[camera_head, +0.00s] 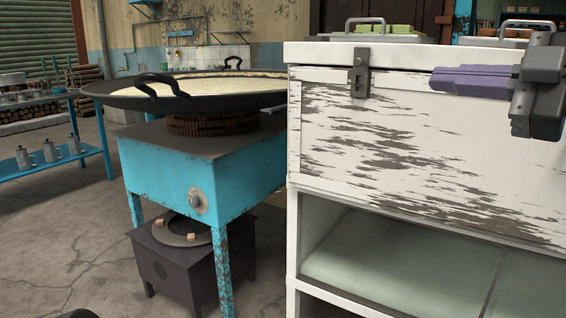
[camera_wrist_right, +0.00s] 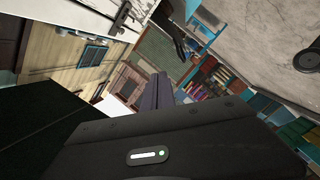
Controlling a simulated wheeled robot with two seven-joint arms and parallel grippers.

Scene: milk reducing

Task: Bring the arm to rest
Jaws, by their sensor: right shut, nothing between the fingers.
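My right gripper (camera_head: 440,80) shows at the right of the head view, in front of the white chest's upper front. Its purple fingers point left and lie together, shut with nothing between them. The fingers also show in the right wrist view (camera_wrist_right: 157,92), pointing away from the dark gripper body. Whether the fingers touch the chest I cannot tell. My left gripper does not show clearly; only a small dark shape sits at the bottom left edge of the head view.
A worn white chest (camera_head: 420,150) with a metal latch (camera_head: 360,72) fills the right. A wide pan (camera_head: 190,90) of pale liquid stands on a blue stove (camera_head: 200,165). A blue shelf (camera_head: 60,160) with metal jugs stands at left. Concrete floor (camera_head: 60,240) is open at lower left.

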